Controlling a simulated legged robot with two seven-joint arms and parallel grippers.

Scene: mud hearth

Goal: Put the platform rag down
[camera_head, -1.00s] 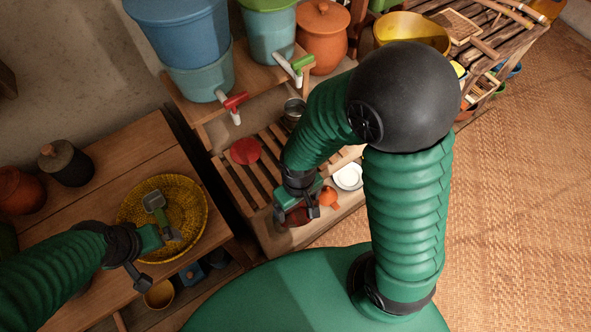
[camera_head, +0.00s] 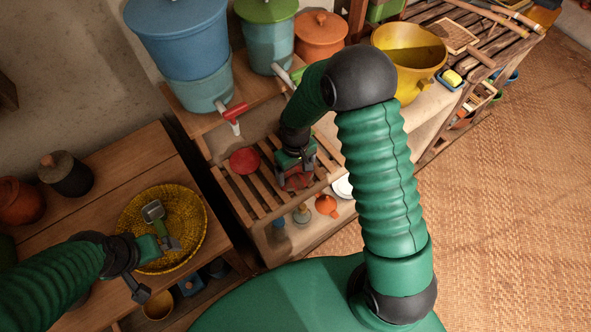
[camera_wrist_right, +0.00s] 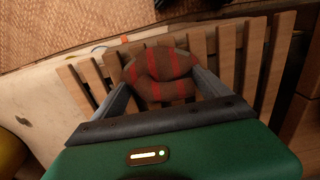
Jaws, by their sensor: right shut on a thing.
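The platform rag, brown with red stripes, is a rounded folded bundle. It shows in the head view (camera_head: 294,181) and in the right wrist view (camera_wrist_right: 162,75). My right gripper (camera_head: 298,178) is shut on it, with a finger on each side, over the right part of the slatted wooden platform (camera_head: 262,203). I cannot tell whether the rag touches the slats. My left gripper (camera_head: 157,270) looks open and empty, at the lower edge of the yellow woven basket (camera_head: 195,232).
A red round thing (camera_head: 244,161) lies on the slats left of the rag. A red tap (camera_head: 234,112) juts from the blue water container above. An orange funnel-like thing (camera_head: 326,205) and a white dish (camera_head: 343,187) sit below the platform. A scoop (camera_head: 153,210) lies in the basket.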

